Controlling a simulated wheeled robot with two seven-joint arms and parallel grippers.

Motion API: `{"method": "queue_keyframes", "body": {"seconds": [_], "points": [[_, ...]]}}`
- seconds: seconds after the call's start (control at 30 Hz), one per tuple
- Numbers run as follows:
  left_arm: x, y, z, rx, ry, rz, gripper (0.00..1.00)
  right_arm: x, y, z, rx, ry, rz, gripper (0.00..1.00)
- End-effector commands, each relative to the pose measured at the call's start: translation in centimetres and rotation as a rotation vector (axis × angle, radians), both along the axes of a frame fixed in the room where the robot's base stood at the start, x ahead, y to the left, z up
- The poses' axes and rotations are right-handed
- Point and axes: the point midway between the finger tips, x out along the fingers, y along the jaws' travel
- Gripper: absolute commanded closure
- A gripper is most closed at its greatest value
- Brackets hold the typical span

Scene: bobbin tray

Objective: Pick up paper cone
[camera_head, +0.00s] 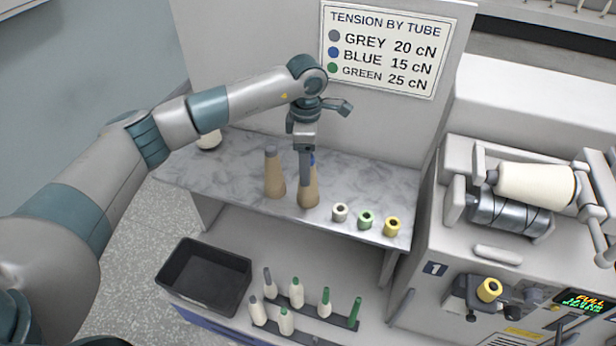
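Two tan paper cones stand upright on the marble-topped table. The left one (274,178) has a grey tip and stands clear of the gripper. The right one (308,195) shows a bit of blue at its tip. My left gripper (305,174) points down at the right cone, with its fingers in front of the cone's upper part. The fingers are seen edge-on, so I cannot tell whether they are open or touching the cone. My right gripper is not in view.
Small grey (340,212), green (365,219) and yellow (392,226) spools stand right of the cones. A cream package (209,140) is partly behind my arm. Below are a black bin (164,284) and several bobbins on a dark tray (338,319). The winding machine (440,240) stands at right.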

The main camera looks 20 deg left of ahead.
Motion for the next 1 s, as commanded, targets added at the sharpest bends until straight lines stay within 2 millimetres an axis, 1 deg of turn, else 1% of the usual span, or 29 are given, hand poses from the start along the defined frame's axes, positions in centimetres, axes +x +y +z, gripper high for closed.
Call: {"method": "queue_keyframes", "body": {"seconds": [0.03, 0.2, 0.5, 0.67, 0.87, 1.0], "points": [[-0.1, 0.0, -0.3, 0.0, 0.003, 0.0, 0.36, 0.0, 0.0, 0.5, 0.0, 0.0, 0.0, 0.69], [0.0, 0.0, -1.2, 0.0, -0.001, 0.0, 0.36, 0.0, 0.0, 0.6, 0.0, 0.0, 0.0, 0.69], [0.0, 0.0, -1.3, 0.0, -0.001, 0.0, 0.36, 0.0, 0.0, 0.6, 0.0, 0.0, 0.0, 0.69], [0.1, -0.1, -1.7, 0.001, 0.002, 0.001, 0.36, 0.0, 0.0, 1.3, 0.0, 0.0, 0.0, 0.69], [0.4, -0.3, -3.3, -0.001, 0.003, 0.001, 0.36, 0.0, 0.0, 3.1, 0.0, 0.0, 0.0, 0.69], [0.5, -0.2, -5.0, 0.0, 0.003, 0.001, 0.36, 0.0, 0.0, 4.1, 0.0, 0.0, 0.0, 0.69]]}}
